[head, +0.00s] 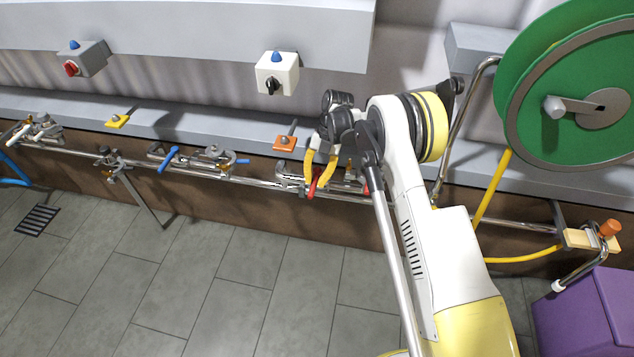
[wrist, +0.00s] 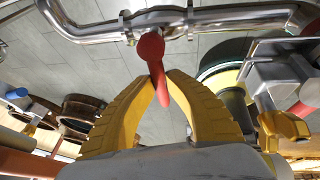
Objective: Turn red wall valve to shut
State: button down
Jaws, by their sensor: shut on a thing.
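The red valve handle (head: 314,187) is on the silver pipe run along the wall, partly hidden by my gripper in the head view. In the wrist view the red handle (wrist: 151,47) starts at the pipe and sticks out across it, its free end between my fingers. My gripper (head: 321,176) has yellow fingers, which also show in the wrist view (wrist: 160,83), with their tips closed around the handle from both sides. The silver pipe (wrist: 225,20) crosses the top of the wrist view.
A blue lever (head: 168,159) and several fittings sit left along the pipe. Orange (head: 285,143) and yellow (head: 117,121) tags lie on the ledge. A green hose reel (head: 530,60), yellow hose (head: 492,188) and purple box (head: 585,315) stand right. The tiled floor (head: 230,290) is open.

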jog(key=shift+f, duration=0.1)
dwell(0.3)
jog(key=c, duration=1.3)
grip_release()
jog(key=shift+c, duration=0.2)
